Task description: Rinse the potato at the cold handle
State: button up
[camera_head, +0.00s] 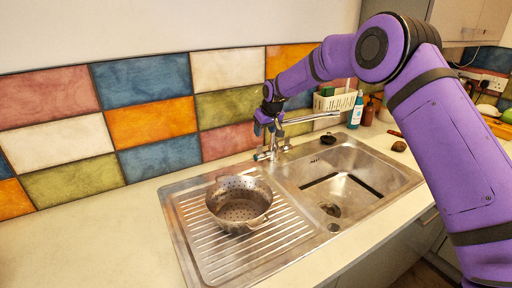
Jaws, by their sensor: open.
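A small brown lump that looks like the potato (398,146) lies on the worktop just right of the sink. The metal tap (273,150) stands at the back edge of the sink, its spout reaching right over the basin (345,165). It has small handles at its base; I cannot tell which is the cold one. My gripper (266,131) is open, pointing down, at the upper part of the tap. The fingers overlap the tap in the picture, and I cannot tell whether they touch it. Nothing shows between them. No running water is visible.
A metal colander (239,203) stands on the ridged drainer (200,240) left of the basin. A small dark object (328,138) sits on the sink's back rim. A blue bottle (356,112) and a white rack (335,101) stand behind. The left worktop (80,240) is clear.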

aim_at(260, 146)
jog(key=x, duration=1)
jog(key=shift+d+f, duration=0.1)
jog(key=c, duration=0.9)
